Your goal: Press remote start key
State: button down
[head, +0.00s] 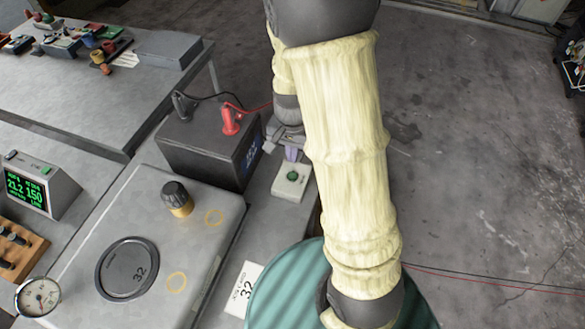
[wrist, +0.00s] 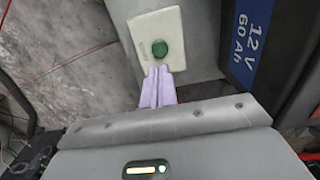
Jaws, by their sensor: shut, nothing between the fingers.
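The remote start key is a round green button (head: 292,176) on a small pale plate (head: 286,190), on the grey surface beside the battery. In the wrist view the green button (wrist: 159,48) sits on its pale plate (wrist: 142,33), just beyond my fingertips. My gripper (head: 291,156) has pale purple fingers, shut and empty, just behind the button in the head view. In the wrist view my gripper (wrist: 159,70) points at the button's lower edge. I cannot tell whether the fingertips touch it.
A black 12 V battery (head: 205,145) with red and black clamps stands close left of my gripper. A grey box (head: 200,225) with a knob (head: 177,198) and a black disc lies nearer. A teal rounded thing (head: 285,290) is below my arm. Open floor (head: 470,170) lies right.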

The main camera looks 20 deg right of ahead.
aim_at(293, 177)
notch_tip(293, 177, down, 7)
jog(key=shift+f, duration=0.15)
dwell(0.4)
jog(key=shift+f+b, duration=0.4)
jog(key=shift+f, duration=0.2)
jog(key=shift+s+f, duration=0.3)
jog(key=shift+s, duration=0.1)
jog(key=shift+w+r+p, duration=0.15)
jog(key=shift+r+p, duration=0.25)
jog(key=shift+r, duration=0.15)
notch_tip(293, 177, up, 14)
jog(key=p, duration=0.3)
jog(key=shift+w, duration=0.2)
jog(key=shift+f, duration=0.1)
